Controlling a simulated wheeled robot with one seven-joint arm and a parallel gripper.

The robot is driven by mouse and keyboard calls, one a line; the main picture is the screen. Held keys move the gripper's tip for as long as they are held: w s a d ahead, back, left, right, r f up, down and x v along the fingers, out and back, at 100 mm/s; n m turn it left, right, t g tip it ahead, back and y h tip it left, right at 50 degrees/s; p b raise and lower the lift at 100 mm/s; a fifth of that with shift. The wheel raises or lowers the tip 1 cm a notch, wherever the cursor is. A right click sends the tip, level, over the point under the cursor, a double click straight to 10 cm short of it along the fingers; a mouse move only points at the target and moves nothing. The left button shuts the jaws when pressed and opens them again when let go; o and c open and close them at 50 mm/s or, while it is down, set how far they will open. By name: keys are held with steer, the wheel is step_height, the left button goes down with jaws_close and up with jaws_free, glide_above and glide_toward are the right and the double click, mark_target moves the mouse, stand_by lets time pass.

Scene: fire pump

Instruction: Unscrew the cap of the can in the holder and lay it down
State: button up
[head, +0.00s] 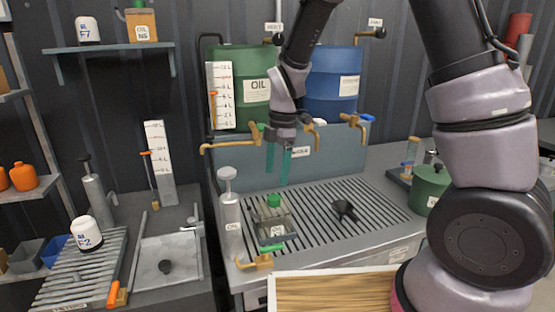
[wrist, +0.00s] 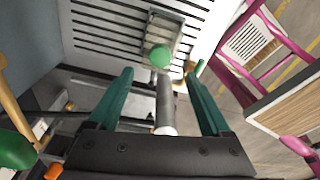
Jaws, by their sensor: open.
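The can (head: 276,228) stands in a holder on the slatted drip tray (head: 318,236), with its green cap (head: 273,201) on top. In the wrist view the green cap (wrist: 160,56) shows from above, on the can in its holder (wrist: 164,28). My gripper (head: 278,178) hangs above and behind the can, pointing down, with its two green fingers apart and nothing between them. In the wrist view the cap lies beyond the fingertips of my gripper (wrist: 159,74), roughly midway between them. The fingers do not touch the cap.
A grey oil pump can (head: 231,212) stands close left of the holder. A black funnel (head: 343,209) lies on the slats to the right, with bare slats around it. Brass taps (head: 353,121) stick out below the green and blue drums. A green pot (head: 430,188) stands at right.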

mark_target(274, 197)
steer(key=f, duration=0.7)
steer(key=shift+s+a+f, duration=0.15)
steer(key=shift+s+a, duration=0.05)
steer(key=shift+a, duration=0.1)
steer(key=shift+c, duration=0.3)
jaws_close()
steer(key=n, duration=0.4)
steer(key=shift+n, duration=0.3)
steer(key=shift+n+g, duration=0.3)
steer(key=shift+n, duration=0.6)
steer(key=n, duration=0.2)
steer(key=shift+a+n+h, duration=0.1)
steer(key=shift+n+h, duration=0.3)
